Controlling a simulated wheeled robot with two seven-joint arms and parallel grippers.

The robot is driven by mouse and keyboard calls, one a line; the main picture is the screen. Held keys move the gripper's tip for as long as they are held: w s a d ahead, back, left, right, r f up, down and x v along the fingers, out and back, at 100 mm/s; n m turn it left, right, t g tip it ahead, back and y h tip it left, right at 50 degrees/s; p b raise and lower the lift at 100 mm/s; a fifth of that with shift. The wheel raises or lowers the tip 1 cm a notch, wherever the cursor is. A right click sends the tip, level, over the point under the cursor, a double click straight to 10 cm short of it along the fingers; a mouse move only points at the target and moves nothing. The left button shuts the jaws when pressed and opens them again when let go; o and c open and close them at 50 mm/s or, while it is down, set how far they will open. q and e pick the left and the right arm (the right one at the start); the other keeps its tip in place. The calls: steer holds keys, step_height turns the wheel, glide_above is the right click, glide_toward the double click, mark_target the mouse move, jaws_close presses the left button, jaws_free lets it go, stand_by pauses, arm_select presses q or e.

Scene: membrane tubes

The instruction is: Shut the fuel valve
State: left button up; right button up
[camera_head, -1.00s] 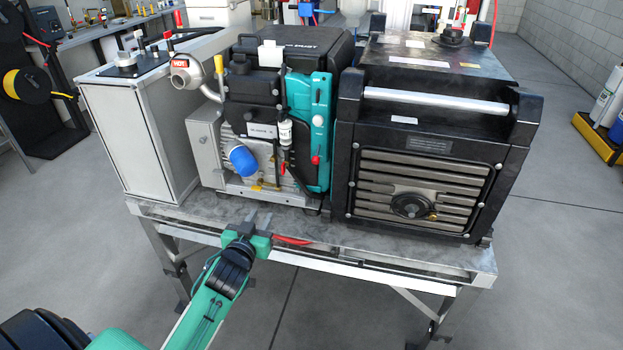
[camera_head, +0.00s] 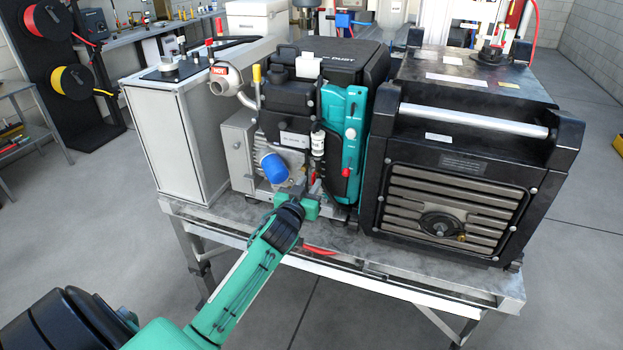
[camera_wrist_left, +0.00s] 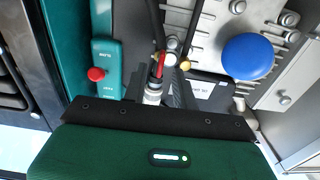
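The fuel valve appears to be a small fitting with a red lever (camera_wrist_left: 160,65), below a white filter bowl (camera_head: 318,143) on the engine front. My left gripper (camera_head: 309,186) is in front of it, low on the engine between the blue cap (camera_head: 275,168) and the teal panel (camera_head: 345,130). In the left wrist view the dark fingers of my left gripper (camera_wrist_left: 156,90) stand apart, one on each side of the fitting. I cannot tell whether they touch it. In the head view the gripper hides most of the valve. My right gripper is not in view.
A red knob (camera_wrist_left: 96,74) is on the teal panel beside the valve. The blue cap (camera_wrist_left: 248,56) is close on the other side. A black generator housing (camera_head: 450,150) stands right, a grey cabinet (camera_head: 165,150) left, all on a metal table (camera_head: 365,243). The floor in front is clear.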

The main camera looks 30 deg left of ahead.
mark_target(314, 178)
arm_select(q)
steer(key=shift+x, duration=1.1)
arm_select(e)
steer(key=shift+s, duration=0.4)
arm_select(q)
jaws_close()
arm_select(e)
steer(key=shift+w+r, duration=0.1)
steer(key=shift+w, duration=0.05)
